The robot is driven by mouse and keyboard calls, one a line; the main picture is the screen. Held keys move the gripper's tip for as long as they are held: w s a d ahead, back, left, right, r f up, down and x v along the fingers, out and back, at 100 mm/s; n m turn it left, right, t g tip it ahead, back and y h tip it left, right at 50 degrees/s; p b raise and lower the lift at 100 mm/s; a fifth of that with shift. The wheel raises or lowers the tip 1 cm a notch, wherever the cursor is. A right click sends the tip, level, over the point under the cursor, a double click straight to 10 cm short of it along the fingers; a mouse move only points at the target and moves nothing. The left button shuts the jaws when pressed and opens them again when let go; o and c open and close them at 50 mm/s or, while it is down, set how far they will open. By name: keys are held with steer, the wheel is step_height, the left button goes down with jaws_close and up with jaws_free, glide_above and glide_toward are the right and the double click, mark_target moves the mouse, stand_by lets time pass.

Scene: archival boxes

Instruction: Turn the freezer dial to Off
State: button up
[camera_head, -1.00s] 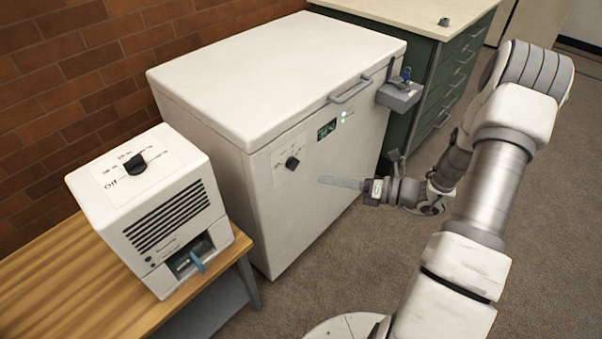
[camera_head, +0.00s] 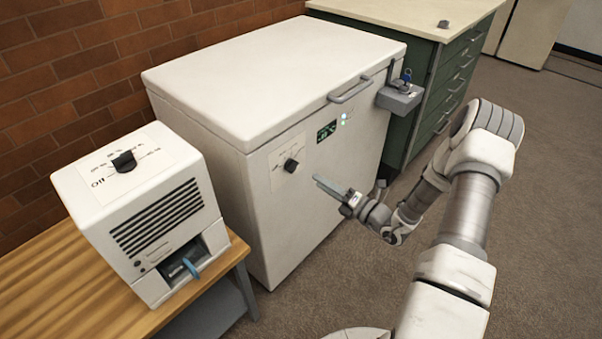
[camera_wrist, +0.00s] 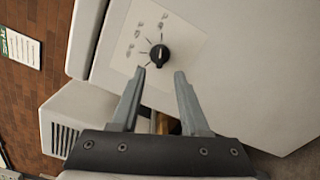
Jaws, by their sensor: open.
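The white chest freezer (camera_head: 300,205) stands against the brick wall with its lid down. Its black dial (camera_head: 291,165) sits on a pale label plate on the front face. In the wrist view the dial (camera_wrist: 159,55) shows just beyond my fingertips, with markings too small to read. My gripper (camera_head: 318,183) is in front of the freezer, a little right of and below the dial. In the wrist view my gripper (camera_wrist: 160,72) is open and empty, and its fingers point at the dial without visibly reaching around it.
A white device (camera_head: 140,210) with its own black dial (camera_head: 124,161), marked Off, stands on a wooden bench (camera_head: 60,285) at left. A grey lock box (camera_head: 400,98) juts from the freezer's right front. A green cabinet (camera_head: 425,85) stands behind. Carpet is clear in front.

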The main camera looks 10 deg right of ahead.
mark_target(297, 167)
steer(key=b+x, duration=0.1)
steer(key=x, duration=0.7)
steer(key=shift+w+a+b, duration=0.1)
steer(key=shift+b, duration=0.2)
jaws_close()
